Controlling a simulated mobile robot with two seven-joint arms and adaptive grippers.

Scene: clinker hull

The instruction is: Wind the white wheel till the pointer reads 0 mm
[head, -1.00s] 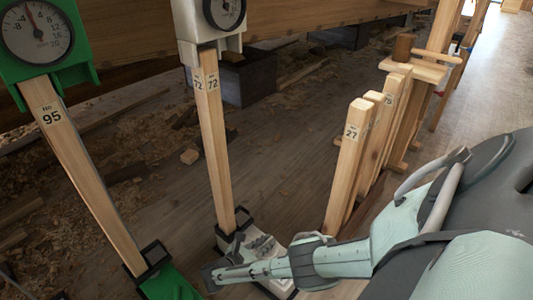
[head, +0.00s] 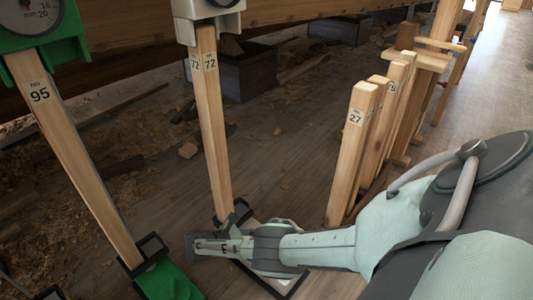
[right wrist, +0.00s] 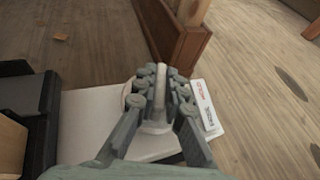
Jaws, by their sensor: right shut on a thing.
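The white stand has a wooden post (head: 212,130) marked 72. Its white gauge housing (head: 230,22) is at the top edge of the head view, with the dial almost wholly cut off, so the pointer cannot be read. The white base (right wrist: 85,130) of the stand shows in the right wrist view. My right gripper (head: 196,247) is at the foot of this post. In the right wrist view, my right gripper (right wrist: 160,88) is shut on the upright pale handle (right wrist: 155,127) of the white wheel; the fingers hide most of the wheel. My left gripper is not in view.
A green stand with post 95 (head: 70,150), green base (head: 170,284) and gauge (head: 38,15) is at the left. Several wooden posts, one marked 27 (head: 350,150), stand to the right. Wood shavings litter the floor beyond.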

